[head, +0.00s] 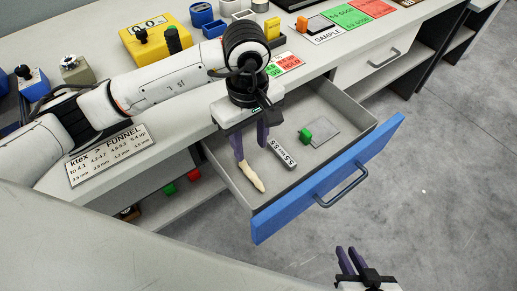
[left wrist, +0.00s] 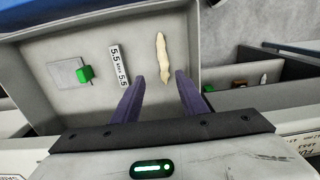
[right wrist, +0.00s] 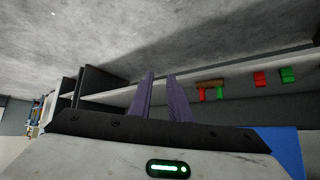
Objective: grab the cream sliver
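The cream sliver (head: 251,176) is a pale, slightly bent strip lying in the open blue-fronted drawer (head: 358,118), near the drawer's left side. It also shows in the left wrist view (left wrist: 162,58), just beyond the fingertips and between their lines. My left gripper (head: 251,151) is over the drawer, fingers pointing down, open with nothing between them. In the head view its fingers overlap the sliver's upper end; the left wrist view shows the sliver apart from them. My right gripper (head: 349,256) is open and empty over the floor, in front of the drawer; it also shows in its wrist view (right wrist: 160,80).
The drawer also holds a white label strip marked 5.5 (head: 282,152), a green block (head: 305,135) and a grey plate (head: 321,132). The drawer walls stand around my left fingers. A FUNNEL sign (head: 108,154) lies on the worktop. Floor to the right is clear.

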